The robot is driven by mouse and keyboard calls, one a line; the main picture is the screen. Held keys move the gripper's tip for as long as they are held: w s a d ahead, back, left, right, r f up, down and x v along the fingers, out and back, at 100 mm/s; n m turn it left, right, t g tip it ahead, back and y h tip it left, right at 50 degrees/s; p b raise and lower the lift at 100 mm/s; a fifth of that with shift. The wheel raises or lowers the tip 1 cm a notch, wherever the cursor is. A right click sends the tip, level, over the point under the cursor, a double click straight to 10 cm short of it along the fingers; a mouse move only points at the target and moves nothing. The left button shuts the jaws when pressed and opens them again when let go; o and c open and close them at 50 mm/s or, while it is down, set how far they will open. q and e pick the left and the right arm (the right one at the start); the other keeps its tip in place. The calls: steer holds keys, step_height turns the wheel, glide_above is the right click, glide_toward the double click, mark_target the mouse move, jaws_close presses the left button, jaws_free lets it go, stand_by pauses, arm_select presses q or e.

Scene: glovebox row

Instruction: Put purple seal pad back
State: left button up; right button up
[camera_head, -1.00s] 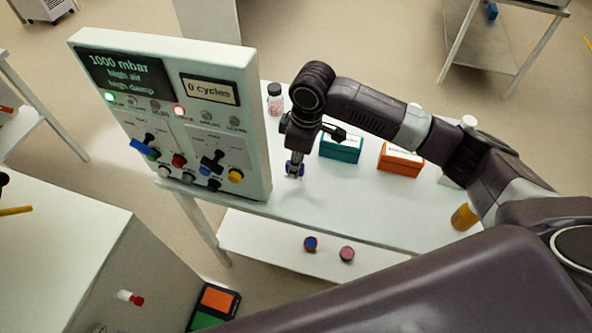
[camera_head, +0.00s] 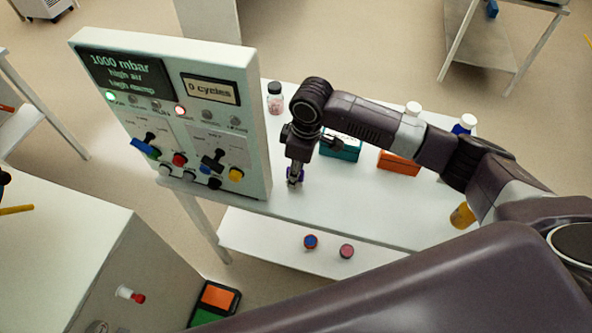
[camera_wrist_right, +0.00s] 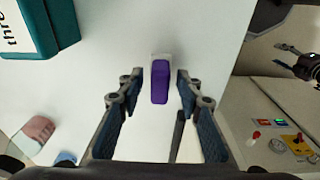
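The purple seal pad (camera_wrist_right: 160,82) is a small purple block with a pale end. In the right wrist view it lies between the two fingers of my right gripper (camera_wrist_right: 159,80), with a gap showing on each side. The fingers are apart and do not visibly touch it. In the head view my right gripper (camera_head: 295,180) points down at the white table (camera_head: 345,205), just right of the control panel. Only a trace of purple shows there at the fingertips. I cannot tell whether the pad rests on the table. I cannot make out my left gripper.
The control panel (camera_head: 215,115) stands close left of the gripper. A teal box (camera_head: 341,147), an orange box (camera_head: 398,163) and a jar (camera_head: 275,98) stand farther back. A yellow bottle (camera_head: 462,215) is at the right. Two round pieces lie on the lower shelf (camera_head: 270,245).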

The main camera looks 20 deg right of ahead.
steer(key=shift+r, duration=0.15)
step_height(320, 180, up, 12)
steer(key=d+b, duration=0.1)
steer(key=shift+s, duration=0.4)
steer(key=shift+d, duration=0.1)
